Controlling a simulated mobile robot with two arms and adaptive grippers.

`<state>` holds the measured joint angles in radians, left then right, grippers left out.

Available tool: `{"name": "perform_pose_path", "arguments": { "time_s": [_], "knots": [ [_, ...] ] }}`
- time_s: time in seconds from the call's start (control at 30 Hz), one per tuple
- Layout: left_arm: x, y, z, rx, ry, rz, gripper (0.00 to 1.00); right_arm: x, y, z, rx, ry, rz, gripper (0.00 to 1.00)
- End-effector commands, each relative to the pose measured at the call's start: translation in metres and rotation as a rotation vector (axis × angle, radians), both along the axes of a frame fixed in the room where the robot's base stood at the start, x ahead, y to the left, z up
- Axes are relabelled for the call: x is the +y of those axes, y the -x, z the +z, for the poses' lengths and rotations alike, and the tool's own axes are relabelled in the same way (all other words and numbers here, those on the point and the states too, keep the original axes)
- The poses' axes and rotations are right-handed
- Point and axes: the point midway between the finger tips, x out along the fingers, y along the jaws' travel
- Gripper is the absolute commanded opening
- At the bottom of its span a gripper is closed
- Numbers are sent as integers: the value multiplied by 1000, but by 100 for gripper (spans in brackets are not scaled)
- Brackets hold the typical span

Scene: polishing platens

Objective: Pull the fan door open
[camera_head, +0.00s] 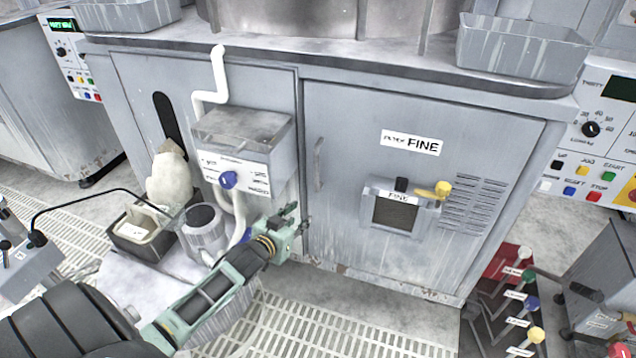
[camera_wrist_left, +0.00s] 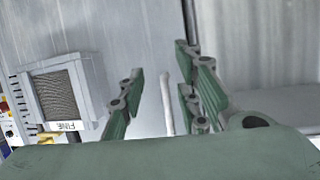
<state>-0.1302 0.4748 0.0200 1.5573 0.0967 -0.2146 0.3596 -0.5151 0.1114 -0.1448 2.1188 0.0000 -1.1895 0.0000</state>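A grey cabinet door (camera_head: 420,120) labelled FINE is closed, flush in its frame. Its pale vertical handle (camera_head: 318,165) is on the left edge. My left gripper (camera_head: 291,217) is low and left of the handle, in front of the cabinet. In the left wrist view its green fingers (camera_wrist_left: 160,78) are spread apart, with the handle (camera_wrist_left: 167,100) showing between them as a pale bar. Nothing is gripped, and the distance to the handle cannot be told. My right gripper is not in view.
A grey valve box (camera_head: 240,155) with a blue knob and white pipe is left of the door. A small FINE panel (camera_head: 400,208) with a yellow lever juts from the door. A red rack of levers (camera_head: 505,280) stands at lower right. Grated floor (camera_head: 330,335) lies in front.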

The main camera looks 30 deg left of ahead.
Motion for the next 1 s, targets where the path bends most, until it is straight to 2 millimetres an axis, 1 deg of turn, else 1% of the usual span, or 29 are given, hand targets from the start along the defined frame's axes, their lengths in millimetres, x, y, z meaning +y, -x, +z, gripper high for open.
{"name": "perform_pose_path", "arguments": {
  "time_s": [0.03,0.1,0.2,0.3,0.33,0.43,0.53,0.67,0.8,1.0],
  "knots": [
    [6,-15,18,-83,-2,-11,31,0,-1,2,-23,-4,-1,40],
    [8,-27,54,-170,6,-24,31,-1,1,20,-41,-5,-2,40],
    [10,-36,91,-257,12,-41,31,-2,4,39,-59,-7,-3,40],
    [9,-40,114,-309,15,-55,31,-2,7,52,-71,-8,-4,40],
    [9,-41,118,-319,16,-58,31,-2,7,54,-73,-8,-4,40],
    [9,-44,127,-336,18,-61,31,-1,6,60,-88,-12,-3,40],
    [9,-52,128,-338,19,-61,31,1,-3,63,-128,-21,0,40],
    [10,-68,128,-338,18,-62,31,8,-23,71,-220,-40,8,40],
    [11,-87,127,-338,18,-60,31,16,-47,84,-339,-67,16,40],
    [11,-109,126,-335,18,-60,31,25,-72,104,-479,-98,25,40]
  ]
}}
